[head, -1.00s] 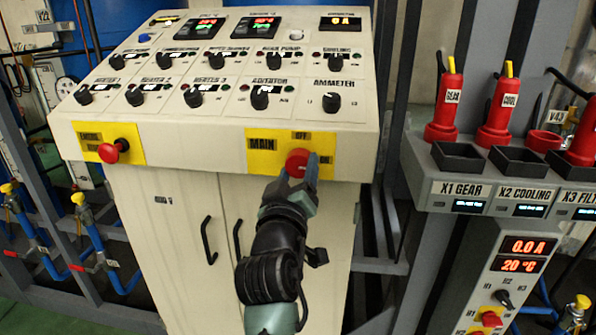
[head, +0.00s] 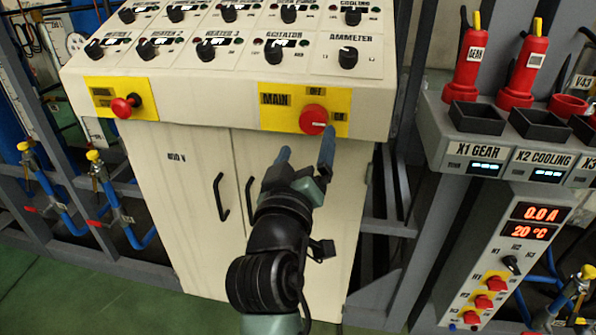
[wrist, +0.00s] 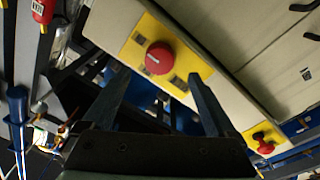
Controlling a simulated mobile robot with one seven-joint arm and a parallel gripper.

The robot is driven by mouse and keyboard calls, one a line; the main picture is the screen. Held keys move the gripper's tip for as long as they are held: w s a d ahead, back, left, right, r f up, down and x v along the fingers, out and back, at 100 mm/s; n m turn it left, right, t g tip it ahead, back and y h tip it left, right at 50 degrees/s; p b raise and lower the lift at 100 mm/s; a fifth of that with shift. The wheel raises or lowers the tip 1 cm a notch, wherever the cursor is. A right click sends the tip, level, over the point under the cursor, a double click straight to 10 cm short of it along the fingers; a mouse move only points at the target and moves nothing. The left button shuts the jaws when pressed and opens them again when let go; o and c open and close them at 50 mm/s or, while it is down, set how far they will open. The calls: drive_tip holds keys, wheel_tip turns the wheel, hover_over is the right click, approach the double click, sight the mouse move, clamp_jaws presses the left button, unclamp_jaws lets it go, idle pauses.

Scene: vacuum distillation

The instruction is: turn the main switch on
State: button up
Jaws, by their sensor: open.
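The main switch (head: 313,119) is a round red knob on a yellow plate marked MAIN, on the front edge of the cream control console. A white mark shows on its face, toward the ON label at right. It also shows in the wrist view (wrist: 159,58), beyond my fingertips and between their lines. My gripper (head: 305,157) is open and empty, just below and in front of the knob, apart from it. In the wrist view both fingers (wrist: 158,82) are spread wide with nothing between them.
A red emergency knob (head: 124,106) on another yellow plate sits at the console's left. Cabinet doors with black handles (head: 220,198) are below. A grey rack (head: 440,150) with red plugs stands at right. Several black selector knobs line the console's sloped top.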

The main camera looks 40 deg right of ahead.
drive_tip(key=v, duration=0.6)
drive_tip(key=shift+s+a, duration=0.1)
idle(0.3)
drive_tip(key=w+a+r+t+y, duration=0.1)
drive_tip(key=a+r+t+y, duration=0.8)
drive_tip(key=a+r, duration=0.95)
drive_tip(key=s+a+r+n+t+y, duration=0.35)
drive_tip(key=s+a+r+t, duration=0.2)
drive_tip(key=r, duration=0.35)
wheel_tip(320, 180, up, 18)
drive_tip(key=a+y+p, duration=0.1)
drive_tip(key=y+p, duration=0.1)
drive_tip(key=p, duration=1.4)
drive_tip(key=shift+s+a+t, duration=0.3)
drive_tip(key=shift+s+t, duration=0.15)
drive_tip(key=shift+s, duration=0.05)
